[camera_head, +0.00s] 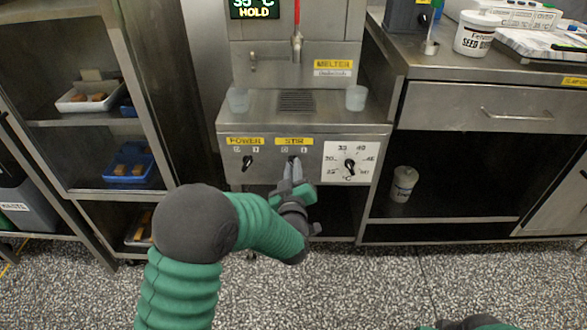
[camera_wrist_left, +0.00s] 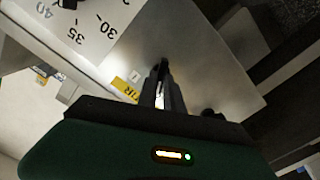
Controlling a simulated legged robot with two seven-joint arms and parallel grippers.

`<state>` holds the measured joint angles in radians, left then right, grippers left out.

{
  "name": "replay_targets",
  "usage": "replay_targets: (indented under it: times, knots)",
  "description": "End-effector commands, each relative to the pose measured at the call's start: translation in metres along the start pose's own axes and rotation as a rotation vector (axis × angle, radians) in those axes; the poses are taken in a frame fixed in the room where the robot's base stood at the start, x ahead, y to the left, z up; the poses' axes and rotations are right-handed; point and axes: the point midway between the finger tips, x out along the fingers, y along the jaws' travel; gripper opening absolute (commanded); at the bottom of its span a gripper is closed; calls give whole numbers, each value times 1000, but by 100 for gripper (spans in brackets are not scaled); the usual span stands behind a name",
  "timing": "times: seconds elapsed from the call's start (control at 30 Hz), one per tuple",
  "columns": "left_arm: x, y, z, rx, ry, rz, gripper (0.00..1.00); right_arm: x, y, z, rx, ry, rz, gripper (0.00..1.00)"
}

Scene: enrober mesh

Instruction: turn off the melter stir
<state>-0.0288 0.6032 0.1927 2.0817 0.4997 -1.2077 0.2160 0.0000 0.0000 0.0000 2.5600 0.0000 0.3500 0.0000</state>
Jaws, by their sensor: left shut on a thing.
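The melter (camera_head: 230,115) stands in the middle of the head view, with a display reading HOLD at its top. Its front panel has a POWER knob (camera_head: 247,163) at left, a STIR knob (camera_head: 291,160) under a yellow label, and a temperature dial (camera_head: 350,166) at right. My left gripper (camera_head: 293,172) reaches up to the STIR knob and is shut on it. The fingers hide most of the knob, so its setting cannot be read. In the left wrist view the fingers (camera_wrist_left: 162,90) meet at the panel beside the yellow STIR label (camera_wrist_left: 126,88).
A shelf rack (camera_head: 100,120) is at left. A steel counter (camera_head: 440,65) with a white tub (camera_head: 476,33) is at right. The floor in front is clear.

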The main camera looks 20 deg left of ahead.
Motion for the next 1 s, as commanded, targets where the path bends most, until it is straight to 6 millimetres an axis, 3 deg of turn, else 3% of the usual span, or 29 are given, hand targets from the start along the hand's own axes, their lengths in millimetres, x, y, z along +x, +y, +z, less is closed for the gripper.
replay_targets:
  times: [0.23, 0.27, 0.4, 0.73, 0.87, 1.0]
  knots:
    - [0, -2, 1, -11, -2, -3, 0, 0, 0, 0, 0, 0, 0, 33]
    - [0, -2, 1, -11, -2, -3, 13, 0, 0, 0, 0, 0, 0, 33]
    - [0, -1, 1, -10, -1, -2, 32, 0, 0, 0, 0, 0, 0, 33]
    - [-2, 0, 0, -9, -2, -1, 33, -1, 0, 0, 0, 0, 0, 33]
    - [-19, 2, -1, -7, -5, -1, 33, -11, 0, -2, 0, 0, 0, 33]
    - [-56, 3, -3, -5, -7, 1, 33, -27, 0, -6, 0, 0, 0, 33]
